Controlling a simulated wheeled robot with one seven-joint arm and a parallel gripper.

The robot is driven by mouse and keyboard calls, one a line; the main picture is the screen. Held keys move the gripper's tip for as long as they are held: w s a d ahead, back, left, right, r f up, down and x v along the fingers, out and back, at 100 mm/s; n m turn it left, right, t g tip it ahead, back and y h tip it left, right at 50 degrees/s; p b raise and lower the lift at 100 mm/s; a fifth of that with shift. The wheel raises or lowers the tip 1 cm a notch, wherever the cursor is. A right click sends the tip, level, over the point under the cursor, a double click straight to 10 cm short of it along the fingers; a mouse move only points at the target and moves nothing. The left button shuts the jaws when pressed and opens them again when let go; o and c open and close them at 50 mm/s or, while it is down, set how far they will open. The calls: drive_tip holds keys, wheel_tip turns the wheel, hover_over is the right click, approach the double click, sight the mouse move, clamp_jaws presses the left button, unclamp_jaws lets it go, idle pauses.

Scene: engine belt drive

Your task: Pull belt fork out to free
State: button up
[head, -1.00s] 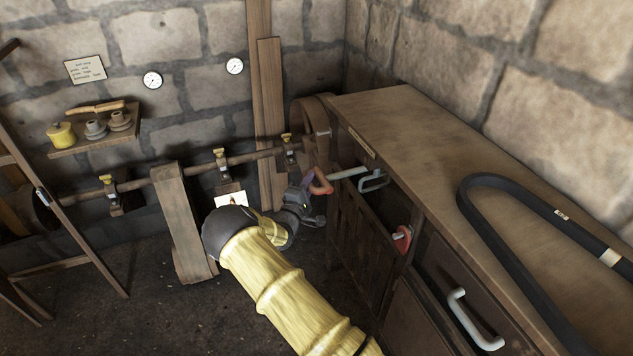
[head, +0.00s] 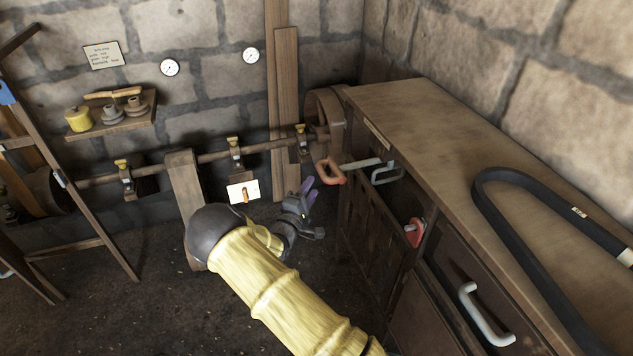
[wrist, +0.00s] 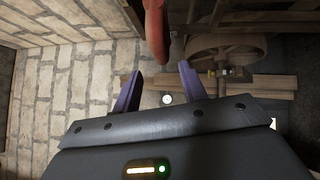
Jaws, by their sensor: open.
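The belt fork shows as a grey rod with a red loop handle (head: 330,172) at its left end, sticking out at the far left end of the bench. My gripper (head: 308,190) is just left of and below the red handle in the head view, apart from it. Its purple fingers are open with nothing between them. In the wrist view my gripper (wrist: 160,80) is open, and the red handle (wrist: 155,32) hangs beyond the fingertips, near the middle top. The fork's far end is not clearly seen.
A wooden bench (head: 420,110) with a slatted front runs along the right. A black belt (head: 490,190) lies on it. A grey handle (head: 485,318) and a red knob (head: 414,232) stick out of its front. A shaft (head: 205,158) with a wooden post (head: 185,195) crosses behind my arm.

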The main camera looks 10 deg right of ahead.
drive_tip(key=b+v, duration=0.1)
drive_tip(key=v, duration=0.8)
drive_tip(key=shift+a, duration=0.35)
drive_tip(key=shift+d, duration=0.1)
drive_tip(key=s+d+r+m+g+y+p, duration=0.25)
drive_tip(key=d+r+m+g+y, duration=0.2)
drive_tip(key=m+g+y, duration=0.3)
drive_tip(key=s+d+r+m+g+y+p, duration=0.1)
drive_tip(key=s+r, duration=0.4)
drive_tip(key=s, duration=0.6)
drive_tip(key=s+d+r+m+g+y+p, duration=0.2)
drive_tip(key=s+d+r+m+g, duration=0.2)
drive_tip(key=s, duration=0.7)
wheel_tip(320, 180, up, 2)
drive_tip(key=shift+s+d+r+g+y, duration=0.15)
drive_tip(key=shift+s+d+g+y, duration=0.05)
drive_tip(key=shift+d+g+y, duration=0.2)
